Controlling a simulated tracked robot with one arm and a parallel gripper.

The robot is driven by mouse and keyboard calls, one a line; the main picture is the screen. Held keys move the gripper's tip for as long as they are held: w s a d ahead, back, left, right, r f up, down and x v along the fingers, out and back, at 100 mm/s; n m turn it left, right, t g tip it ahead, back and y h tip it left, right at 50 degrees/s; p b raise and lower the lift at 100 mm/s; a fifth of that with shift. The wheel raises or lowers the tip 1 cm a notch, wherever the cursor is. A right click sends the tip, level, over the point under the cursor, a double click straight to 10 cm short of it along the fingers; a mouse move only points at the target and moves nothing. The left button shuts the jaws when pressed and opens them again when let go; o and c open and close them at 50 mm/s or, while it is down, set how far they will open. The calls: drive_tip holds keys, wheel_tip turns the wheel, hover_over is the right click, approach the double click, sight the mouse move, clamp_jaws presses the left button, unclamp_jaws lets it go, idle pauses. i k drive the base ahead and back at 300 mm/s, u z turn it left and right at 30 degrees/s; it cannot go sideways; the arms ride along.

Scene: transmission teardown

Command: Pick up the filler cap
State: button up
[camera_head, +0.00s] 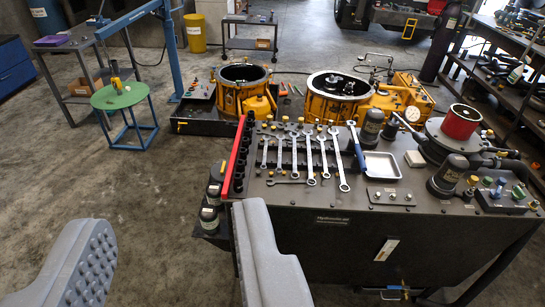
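I cannot tell for certain which part is the filler cap. A small yellow piece (116,84) stands on the round green stool (131,98) at the left. Several small yellow and brass knobs or caps also sit on the dark workbench (330,215), too small to identify. My gripper (172,217) is open and empty, with its two grey fingers wide apart at the bottom of the view. Its right finger overlaps the bench's left front edge in the picture. The yellow piece is well beyond the fingers, up and to the left.
Wrenches (310,155), a white tray (381,165) and a red cylinder (461,122) are on the bench. Behind it are yellow housings (243,90), (337,97). A blue hoist post (172,55) and grey cart (70,60) stand near the stool. The left floor is clear.

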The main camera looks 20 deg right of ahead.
sight(217, 173)
drive_tip(key=u, duration=1.6)
drive_tip(key=i, duration=1.2)
drive_tip(key=u, duration=0.05)
